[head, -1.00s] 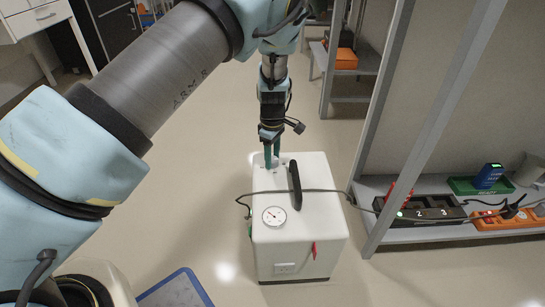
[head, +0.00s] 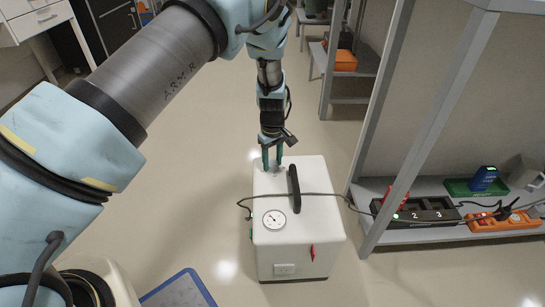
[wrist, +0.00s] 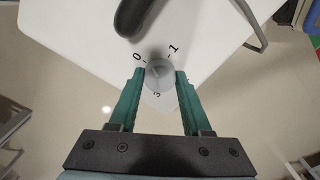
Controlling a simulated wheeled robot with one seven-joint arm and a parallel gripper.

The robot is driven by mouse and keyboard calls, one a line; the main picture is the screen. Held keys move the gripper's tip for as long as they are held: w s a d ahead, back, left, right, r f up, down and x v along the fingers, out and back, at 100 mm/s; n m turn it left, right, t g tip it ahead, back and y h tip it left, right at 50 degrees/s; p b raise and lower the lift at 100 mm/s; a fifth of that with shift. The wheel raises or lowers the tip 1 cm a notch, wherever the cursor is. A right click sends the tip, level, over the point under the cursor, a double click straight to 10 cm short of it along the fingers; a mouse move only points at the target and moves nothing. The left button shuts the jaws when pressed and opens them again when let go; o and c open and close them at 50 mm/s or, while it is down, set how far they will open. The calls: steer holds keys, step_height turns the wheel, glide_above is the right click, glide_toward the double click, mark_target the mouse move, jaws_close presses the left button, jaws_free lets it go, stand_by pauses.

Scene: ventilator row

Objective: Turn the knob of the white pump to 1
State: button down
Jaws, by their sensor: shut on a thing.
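The white pump (head: 325,225) stands on the floor in the middle of the head view. Its grey round knob (wrist: 160,74) is on the top face near the far left edge. In the wrist view a 0 mark is up-left of the knob, a 1 up-right, and another number, partly hidden, below. My gripper (head: 272,168) points down from above, and its green fingers are shut on the knob, one at each side. The wrist view also shows my gripper (wrist: 161,76) around it. I cannot tell clearly which mark the knob points at.
The pump carries a black handle (head: 294,188), a round gauge (head: 274,218) and a red lever (head: 312,253). A dark cable crosses its top to a black power strip (head: 430,212) on the right shelf (head: 395,234). A blue-edged mat (head: 180,292) lies at front left.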

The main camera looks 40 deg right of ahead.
mark_target(273, 163)
steer(key=m+p, duration=0.2)
steer(key=m, duration=0.3)
steer(key=shift+r+m, duration=0.1)
steer(key=shift+m, duration=0.2)
steer(key=m+p, duration=0.1)
steer(key=m, duration=0.3)
steer(key=shift+m+p, duration=0.3)
steer(key=shift+m, duration=0.4)
steer(key=shift+c, duration=1.8)
jaws_free()
step_height(273, 163, up, 11)
steer(key=p, duration=0.2)
steer(key=shift+f, duration=0.2)
